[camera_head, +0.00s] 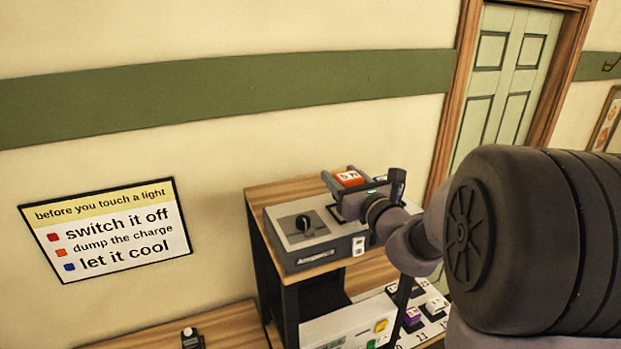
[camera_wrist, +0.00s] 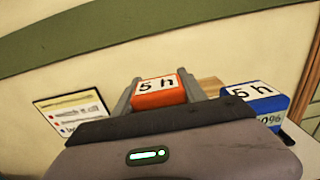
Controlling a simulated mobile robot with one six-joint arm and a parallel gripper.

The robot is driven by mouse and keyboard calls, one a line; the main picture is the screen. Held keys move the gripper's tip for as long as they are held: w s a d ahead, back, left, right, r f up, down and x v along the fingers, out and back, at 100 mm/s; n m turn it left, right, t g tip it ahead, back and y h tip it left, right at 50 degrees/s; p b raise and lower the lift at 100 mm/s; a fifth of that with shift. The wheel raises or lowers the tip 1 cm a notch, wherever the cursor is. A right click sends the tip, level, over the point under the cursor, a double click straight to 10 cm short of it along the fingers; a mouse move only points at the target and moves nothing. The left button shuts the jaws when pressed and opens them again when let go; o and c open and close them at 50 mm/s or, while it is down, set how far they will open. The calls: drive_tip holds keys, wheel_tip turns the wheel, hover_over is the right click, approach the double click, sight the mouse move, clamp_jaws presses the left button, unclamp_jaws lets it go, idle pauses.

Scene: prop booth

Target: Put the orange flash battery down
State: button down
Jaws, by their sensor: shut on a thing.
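The orange flash battery (camera_head: 350,178) is a small block with a white top label, which reads "5 h" in the wrist view (camera_wrist: 160,97). My gripper (camera_head: 346,182) is shut on it, with one grey finger on each side, also seen in the wrist view (camera_wrist: 158,90). I cannot tell whether the battery's underside touches anything.
A blue block (camera_wrist: 262,106), also labelled "5 h", stands right of the gripper in the wrist view. Lower down are a pale device with a yellow button (camera_head: 350,328) and a numbered white board (camera_head: 430,312) with small blocks. A sign (camera_head: 107,230) hangs on the wall.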

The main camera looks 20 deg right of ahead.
drive_tip(key=shift+s+f, duration=0.3)
drive_tip(key=shift+f, duration=0.9)
drive_tip(key=shift+w+d+f, duration=0.1)
drive_tip(key=shift+w+f, duration=0.05)
drive_tip(key=shift+w, duration=0.2)
drive_tip(key=shift+s+f, duration=0.15)
drive_tip(key=shift+s, duration=0.05)
drive_tip(key=c, duration=0.9)
unclamp_jaws()
drive_tip(key=shift+c, duration=0.2)
drive_tip(key=o, duration=0.3)
